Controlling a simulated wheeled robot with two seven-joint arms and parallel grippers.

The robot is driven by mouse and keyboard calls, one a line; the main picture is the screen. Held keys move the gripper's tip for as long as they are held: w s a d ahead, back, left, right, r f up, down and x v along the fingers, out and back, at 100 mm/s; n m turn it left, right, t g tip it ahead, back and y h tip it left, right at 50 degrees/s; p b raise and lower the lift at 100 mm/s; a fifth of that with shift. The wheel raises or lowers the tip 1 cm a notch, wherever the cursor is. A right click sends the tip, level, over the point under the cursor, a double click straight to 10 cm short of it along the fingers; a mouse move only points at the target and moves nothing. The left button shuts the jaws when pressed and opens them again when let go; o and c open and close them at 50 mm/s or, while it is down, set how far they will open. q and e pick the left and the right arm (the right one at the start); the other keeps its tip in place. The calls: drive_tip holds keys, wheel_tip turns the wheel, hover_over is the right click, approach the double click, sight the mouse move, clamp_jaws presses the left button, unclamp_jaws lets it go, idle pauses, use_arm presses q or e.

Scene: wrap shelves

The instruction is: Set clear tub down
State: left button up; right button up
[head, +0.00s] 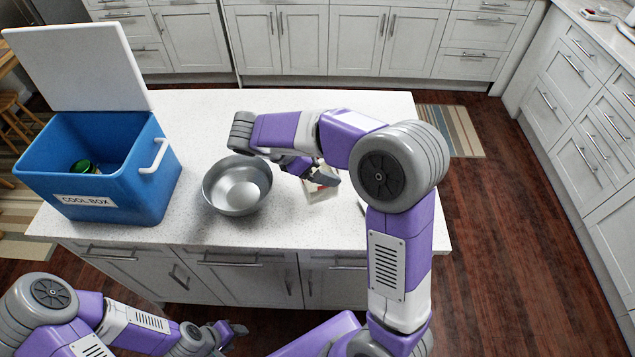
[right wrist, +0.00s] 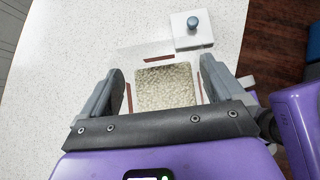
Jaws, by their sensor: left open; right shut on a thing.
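The clear tub (right wrist: 165,87) shows in the right wrist view with pale, grainy contents and reddish marks on its sides. My right gripper (head: 322,177) is shut on it, with one finger on each side. In the head view the tub (head: 322,192) is partly hidden by my right gripper and arm. It is over the white worktop (head: 300,110), right of the bowl; I cannot tell whether it touches the surface. My left gripper (head: 236,330) is open and empty, low in the head view, in front of the worktop.
A metal bowl (head: 238,186) stands left of the tub. A blue cool box (head: 110,180) with its lid up stands at the left, a green can (head: 82,167) inside. A white block with a blue knob (right wrist: 193,24) lies close beyond the tub. The worktop's back is clear.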

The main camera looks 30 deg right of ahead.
wheel_tip(320, 180, down, 6)
drive_tip(key=shift+w+f+b, duration=0.1)
drive_tip(key=shift+f+b, duration=0.15)
drive_tip(key=shift+b, duration=0.3)
drive_tip(key=shift+f, duration=0.1)
drive_tip(key=o, duration=1.5)
drive_tip(key=shift+f, duration=0.1)
drive_tip(key=shift+o, duration=0.3)
drive_tip(key=shift+r, duration=0.3)
drive_tip(key=p+v, duration=0.2)
drive_tip(key=v, duration=1)
drive_tip(key=shift+a+f, duration=0.1)
drive_tip(key=shift+f, duration=0.05)
